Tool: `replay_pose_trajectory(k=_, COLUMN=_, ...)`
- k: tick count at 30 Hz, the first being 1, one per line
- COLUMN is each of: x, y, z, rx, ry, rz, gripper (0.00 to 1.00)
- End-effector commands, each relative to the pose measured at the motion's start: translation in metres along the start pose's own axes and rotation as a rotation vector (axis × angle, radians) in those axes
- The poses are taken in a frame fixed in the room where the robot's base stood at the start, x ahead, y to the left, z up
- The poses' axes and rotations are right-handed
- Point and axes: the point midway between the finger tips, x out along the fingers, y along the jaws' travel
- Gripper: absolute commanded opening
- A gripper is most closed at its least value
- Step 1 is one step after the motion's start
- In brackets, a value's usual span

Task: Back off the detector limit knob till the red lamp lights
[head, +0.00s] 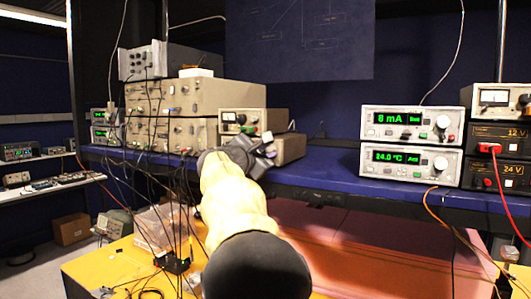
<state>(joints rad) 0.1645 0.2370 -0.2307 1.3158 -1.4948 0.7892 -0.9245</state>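My arm reaches forward from the bottom middle, in a pale yellow sleeve. My dark gripper (262,149) is at its far end, just in front of and below a small beige meter box (224,127) on the shelf. Its fingers are small and dark, and I cannot tell whether they are open or shut, or whether they touch anything. The box has a meter, a dark knob and small red and green spots; my gripper partly covers its lower front. No label marks a detector limit knob legibly, and I cannot tell whether a red lamp is lit.
Beige instruments (178,98) are stacked at left on the blue shelf (325,180). At right stand two white units reading 8 mA (412,123) and 24.0 °C (411,163), beside 12 V and 24 V supplies (499,176). Cables hang at left and right. The shelf's middle is clear.

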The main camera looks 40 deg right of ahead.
Motion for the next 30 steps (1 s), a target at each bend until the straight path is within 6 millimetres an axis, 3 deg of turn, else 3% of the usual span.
replay_pose_trajectory(k=14, x=0.0001, y=-0.0005, z=0.0001, rx=-0.050, ry=0.000, rz=-0.003, gripper=0.00)
replay_pose_trajectory(k=30, x=0.0002, y=-0.0004, z=0.0007, rx=-0.414, ry=0.003, rz=-0.004, gripper=0.00)
